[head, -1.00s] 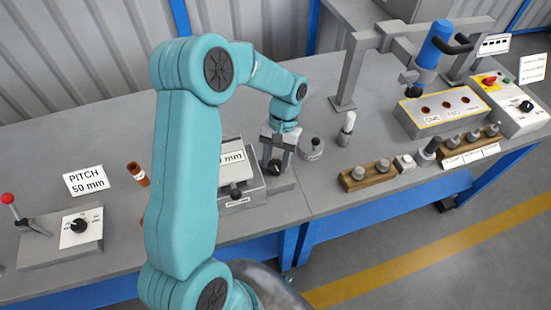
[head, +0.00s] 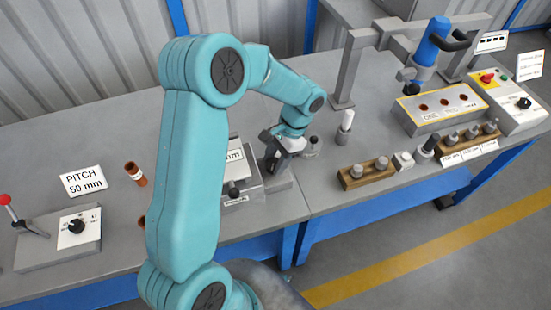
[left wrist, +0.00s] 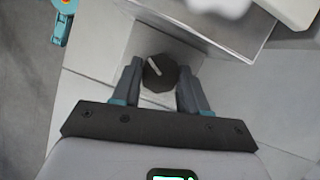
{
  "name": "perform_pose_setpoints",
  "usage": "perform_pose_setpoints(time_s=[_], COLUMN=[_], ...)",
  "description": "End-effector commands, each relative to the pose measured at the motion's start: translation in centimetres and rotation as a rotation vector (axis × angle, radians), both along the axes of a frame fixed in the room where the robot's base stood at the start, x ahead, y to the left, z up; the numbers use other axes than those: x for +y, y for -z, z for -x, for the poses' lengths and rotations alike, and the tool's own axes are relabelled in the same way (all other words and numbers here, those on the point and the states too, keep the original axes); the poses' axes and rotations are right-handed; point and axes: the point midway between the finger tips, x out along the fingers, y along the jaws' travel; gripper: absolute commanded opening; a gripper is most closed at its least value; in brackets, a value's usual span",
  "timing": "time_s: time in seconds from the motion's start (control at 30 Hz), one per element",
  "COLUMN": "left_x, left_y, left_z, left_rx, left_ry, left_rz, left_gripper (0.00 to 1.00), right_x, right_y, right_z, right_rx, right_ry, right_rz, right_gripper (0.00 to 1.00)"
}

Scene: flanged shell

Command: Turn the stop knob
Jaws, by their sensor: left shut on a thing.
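My left gripper (head: 272,160) is over a grey block at the middle of the bench. In the left wrist view the left gripper (left wrist: 160,70) has a finger on each side of a black knob (left wrist: 159,75) with a white pointer line, and is shut on it. I take this as the stop knob; no label on it is readable. In the head view the gripper mostly hides this knob. Another black knob (head: 233,190) sits on the front of the grey fixture just left of it. My right gripper is not in view.
At the left are a lever-and-knob panel (head: 60,240), a "PITCH 50 mm" sign (head: 84,180) and a brown tube (head: 136,173). At the right are a wooden block with grey pegs (head: 366,173), a yellow-edged box (head: 440,108) under a frame, and a control panel (head: 508,105).

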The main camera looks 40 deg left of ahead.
Motion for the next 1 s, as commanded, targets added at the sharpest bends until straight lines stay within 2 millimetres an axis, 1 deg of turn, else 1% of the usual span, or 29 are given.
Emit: perform_pose_setpoints(time_s=[0.03,0.47,0.5,0.53,0.87,0.97,1.0], left_x=[0.1,0.1,0.1,0.1,0.0,-0.1,-0.1], left_y=[-0.2,-0.2,-0.2,-0.2,-0.3,-1.2,-1.9], left_z=[-0.1,-0.1,-0.1,-0.1,-0.1,-0.6,-0.8], left_rx=[-0.004,-0.004,-0.004,-0.004,-0.003,-0.006,-0.006], left_ry=[0.006,0.015,0.015,0.015,0.014,0.015,0.016], left_rz=[-0.002,-0.004,-0.004,-0.004,-0.002,-0.002,-0.003], left_gripper=[0.13,0.13,0.46,0.54,0.54,0.54,0.54], right_x=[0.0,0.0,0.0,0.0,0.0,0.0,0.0], right_y=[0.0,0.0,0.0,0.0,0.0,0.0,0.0], right_z=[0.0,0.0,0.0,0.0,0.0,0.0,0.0], right_rx=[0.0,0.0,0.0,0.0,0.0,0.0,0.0], right_ry=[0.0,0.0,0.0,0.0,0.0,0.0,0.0], right_rz=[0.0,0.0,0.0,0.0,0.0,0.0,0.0], right_gripper=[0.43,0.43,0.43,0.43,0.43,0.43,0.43])
